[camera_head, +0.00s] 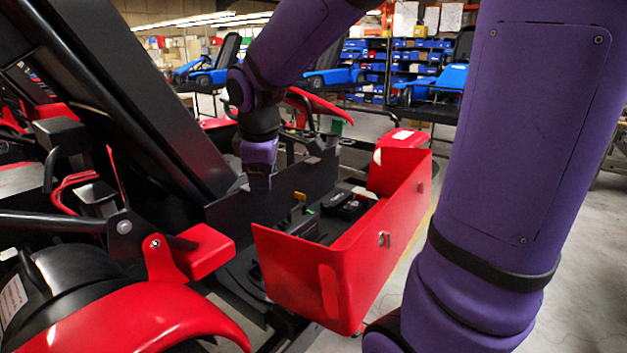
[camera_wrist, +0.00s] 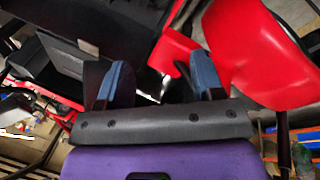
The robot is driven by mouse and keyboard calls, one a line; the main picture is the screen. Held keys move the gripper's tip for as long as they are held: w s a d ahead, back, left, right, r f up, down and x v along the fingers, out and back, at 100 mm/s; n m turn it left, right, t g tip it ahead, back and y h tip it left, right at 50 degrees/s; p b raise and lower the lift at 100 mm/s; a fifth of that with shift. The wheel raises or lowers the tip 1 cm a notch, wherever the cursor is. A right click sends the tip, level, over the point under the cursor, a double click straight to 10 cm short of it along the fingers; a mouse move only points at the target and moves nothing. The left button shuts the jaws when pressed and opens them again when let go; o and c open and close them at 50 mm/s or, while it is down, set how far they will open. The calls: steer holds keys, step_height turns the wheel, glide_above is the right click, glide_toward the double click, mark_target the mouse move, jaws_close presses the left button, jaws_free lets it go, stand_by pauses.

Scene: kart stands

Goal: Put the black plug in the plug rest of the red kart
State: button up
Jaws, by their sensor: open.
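The red kart fills the left and middle of the head view, with its red side box (camera_head: 345,265) facing me. Inside the box are black parts (camera_head: 345,207) and a small yellow piece (camera_head: 299,197). I cannot tell which dark part is the black plug or the plug rest. My gripper (camera_head: 258,184) hangs beside the black panel behind the box, above the kart. In the wrist view my gripper (camera_wrist: 160,78) has its two blue-grey fingers apart, with nothing seen between them. Red bodywork (camera_wrist: 262,50) shows beyond the fingers at the right.
The tall black seat panel (camera_head: 130,90) leans close on the left of my gripper. A black upright panel (camera_head: 285,190) stands along the box's far side. Blue karts (camera_head: 440,80) and shelves stand behind. Grey floor (camera_head: 575,270) is clear at the right.

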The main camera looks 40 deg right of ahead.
steer(key=s+a+r+m+t, duration=0.1)
steer(key=s+m, duration=0.3)
steer(key=s, duration=0.5)
steer(key=s+a+r+m+t+y, duration=0.1)
steer(key=s+r+m, duration=0.3)
steer(key=s, duration=0.4)
steer(key=shift+s+a+r+m+t+y, duration=0.3)
steer(key=shift+s+a+m+t, duration=0.1)
steer(key=shift+a+m, duration=0.15)
steer(key=shift+d, duration=0.1)
